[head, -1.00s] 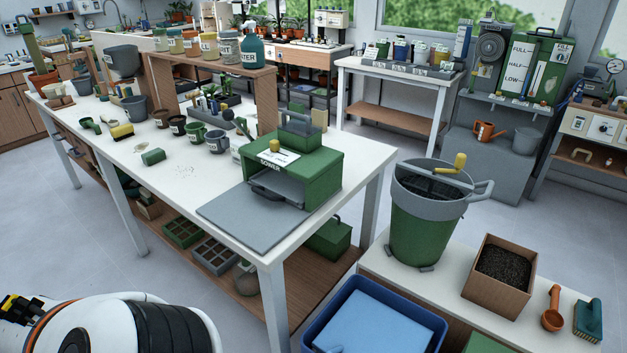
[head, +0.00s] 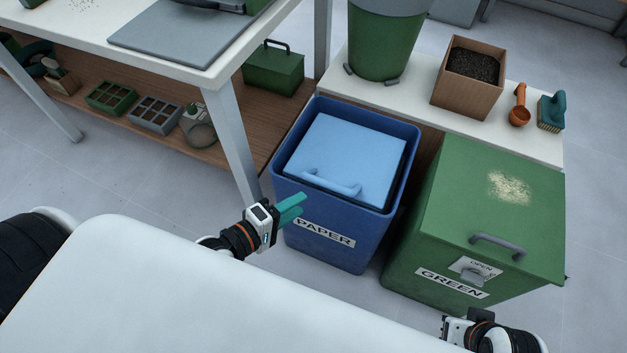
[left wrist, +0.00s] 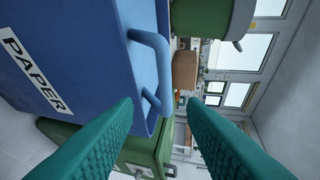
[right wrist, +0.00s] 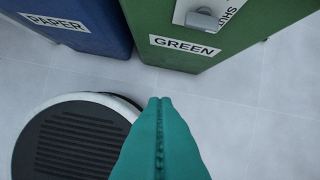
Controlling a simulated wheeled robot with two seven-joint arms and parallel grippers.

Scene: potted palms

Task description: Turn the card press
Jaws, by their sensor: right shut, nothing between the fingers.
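No part is labelled as the card press. A light-blue square plate (head: 350,150) with a bar handle (head: 332,184) lies inside the blue PAPER bin (head: 330,243) and may be it. My left gripper (head: 298,203) is open and empty at the bin's near left side, just short of the handle. In the left wrist view the handle (left wrist: 153,55) shows beyond and between the spread teal fingers (left wrist: 160,105). My right gripper is shut and empty, low in front of the green bin, with its fingers together (right wrist: 160,102). In the head view only its wrist shows at the bottom right.
The green bin (head: 420,240) marked GREEN, with a lid handle and latch, stands right of the PAPER bin. Behind are a low white bench (head: 420,95) with a cardboard box (head: 468,90), orange scoop (head: 519,106) and brush. A white table leg (head: 232,140) stands left.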

